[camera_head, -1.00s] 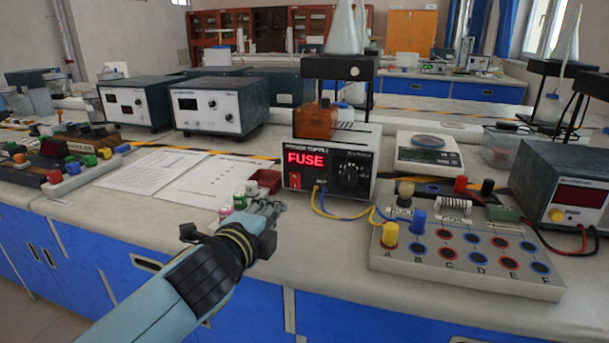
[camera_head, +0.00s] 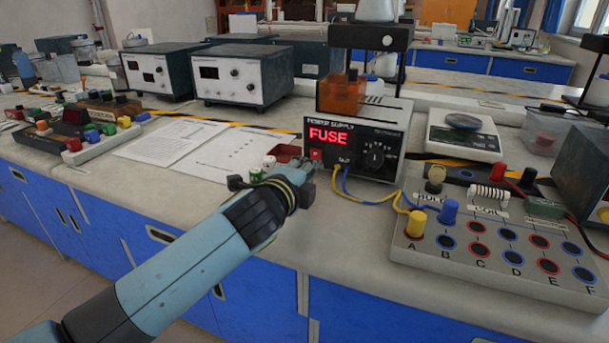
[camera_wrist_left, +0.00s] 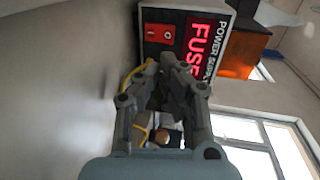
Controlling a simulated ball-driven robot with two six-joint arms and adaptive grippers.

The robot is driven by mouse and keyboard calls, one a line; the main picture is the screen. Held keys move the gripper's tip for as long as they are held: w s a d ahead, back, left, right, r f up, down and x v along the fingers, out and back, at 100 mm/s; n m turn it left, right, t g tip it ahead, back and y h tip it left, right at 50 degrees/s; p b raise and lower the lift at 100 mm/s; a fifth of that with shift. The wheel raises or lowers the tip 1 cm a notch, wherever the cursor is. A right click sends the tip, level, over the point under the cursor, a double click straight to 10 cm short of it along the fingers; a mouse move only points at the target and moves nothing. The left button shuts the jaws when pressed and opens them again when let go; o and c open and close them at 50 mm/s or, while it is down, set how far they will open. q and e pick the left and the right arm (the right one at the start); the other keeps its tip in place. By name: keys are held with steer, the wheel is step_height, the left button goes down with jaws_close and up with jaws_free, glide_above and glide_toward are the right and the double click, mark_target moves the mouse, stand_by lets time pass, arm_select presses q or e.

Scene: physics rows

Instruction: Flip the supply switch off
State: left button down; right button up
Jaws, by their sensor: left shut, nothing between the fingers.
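The power supply (camera_head: 372,130) stands on the bench with its black front facing me and the red word FUSE lit on its display (camera_head: 328,135). Its red rocker switch (camera_head: 316,154) sits below the display at the lower left of the front. In the left wrist view the switch (camera_wrist_left: 158,34) shows beyond the fingers, marked with a line and a circle. My left gripper (camera_head: 308,163) is shut and empty, just in front of the switch; in the left wrist view its fingertips (camera_wrist_left: 160,62) lie just below the switch. I cannot tell whether they touch the panel. My right gripper is not in view.
Yellow and blue leads (camera_head: 372,200) run from the supply to a terminal board (camera_head: 490,240) at right. A red tray (camera_head: 284,153) and small weights lie beside my left gripper. A scale (camera_head: 463,137) stands right of the supply. Papers (camera_head: 215,150) lie flat at left.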

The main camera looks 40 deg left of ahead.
mark_target(324, 156)
arm_select(q)
steer(key=x, duration=0.5)
steer(key=shift+w+f+b, duration=0.1)
steer(key=shift+b, duration=0.2)
steer(key=shift+w, duration=0.1)
steer(key=shift+w+a+r+p, duration=0.15)
steer(key=shift+w+r+p, duration=0.15)
steer(key=shift+w+p, duration=0.1)
steer(key=shift+f, duration=0.1)
steer(key=shift+s, duration=0.1)
